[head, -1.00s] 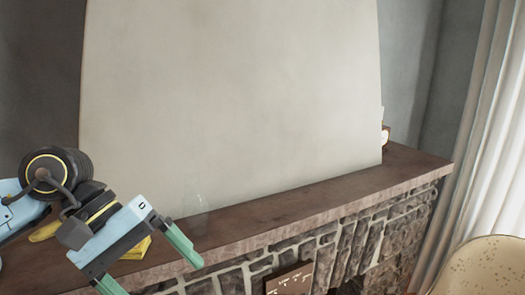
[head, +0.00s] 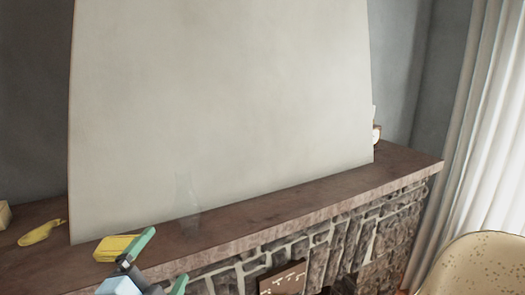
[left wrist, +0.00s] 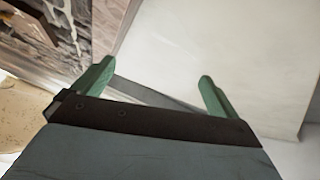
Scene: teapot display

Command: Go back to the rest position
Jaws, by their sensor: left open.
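My left gripper (head: 163,262) is low in the head view, in front of the mantel shelf's edge. Its two green fingers are spread apart with nothing between them. The open fingers also show in the left wrist view (left wrist: 155,82), where a pale surface and part of the stonework lie beyond them. My right gripper is in neither view.
A brown mantel shelf (head: 260,213) runs above a stone fireplace front (head: 318,245). On it are a yellow block (head: 113,248) beside my gripper, a yellow curved item (head: 42,232) and a clear glass vessel (head: 187,195). A speckled chair (head: 475,262) stands at lower right.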

